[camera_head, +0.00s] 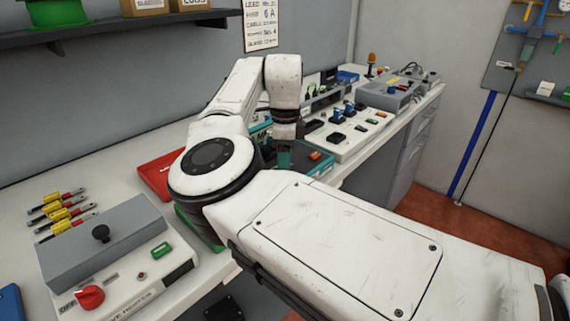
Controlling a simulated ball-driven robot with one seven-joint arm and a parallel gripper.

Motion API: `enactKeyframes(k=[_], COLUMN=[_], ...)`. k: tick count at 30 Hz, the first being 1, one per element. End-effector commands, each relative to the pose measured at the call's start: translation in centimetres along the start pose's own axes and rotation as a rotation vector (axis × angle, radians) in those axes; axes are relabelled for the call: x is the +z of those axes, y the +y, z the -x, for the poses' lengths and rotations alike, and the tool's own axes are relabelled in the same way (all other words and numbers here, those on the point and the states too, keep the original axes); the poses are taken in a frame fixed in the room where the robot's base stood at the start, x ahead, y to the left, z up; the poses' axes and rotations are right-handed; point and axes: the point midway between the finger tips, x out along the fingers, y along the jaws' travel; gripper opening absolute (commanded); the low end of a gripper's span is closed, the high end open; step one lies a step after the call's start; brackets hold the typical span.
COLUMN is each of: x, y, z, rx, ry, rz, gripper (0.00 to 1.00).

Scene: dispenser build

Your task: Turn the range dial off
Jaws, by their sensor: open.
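My arm reaches across the picture, and its wrist points down at the back of the bench. My arm covers much of this instrument. I cannot make out a range dial on it, nor whether the gripper touches it. A red knob (88,298) shows on a grey-and-white heater box at front left, well away from my gripper.
A white panel with black and blue parts (350,130) and a grey box (388,94) stand right of the gripper. A red case (160,176) lies left of my arm. Several yellow-and-red tools (62,206) lie at left. A dark shelf (120,31) hangs above.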

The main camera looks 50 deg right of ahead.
Motion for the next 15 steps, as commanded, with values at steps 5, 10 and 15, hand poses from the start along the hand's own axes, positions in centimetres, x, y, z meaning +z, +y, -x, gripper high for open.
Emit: enactKeyframes(k=[5,10,15], x=[0.0,0.0,0.0], y=[0.0,0.0,0.0], z=[-1.5,-1.8,-1.7], rx=[0.0,-0.001,-0.001], ry=[0.0,0.0,0.0], rz=[0.001,0.001,0.001], gripper=[0.62,0.62,0.61])
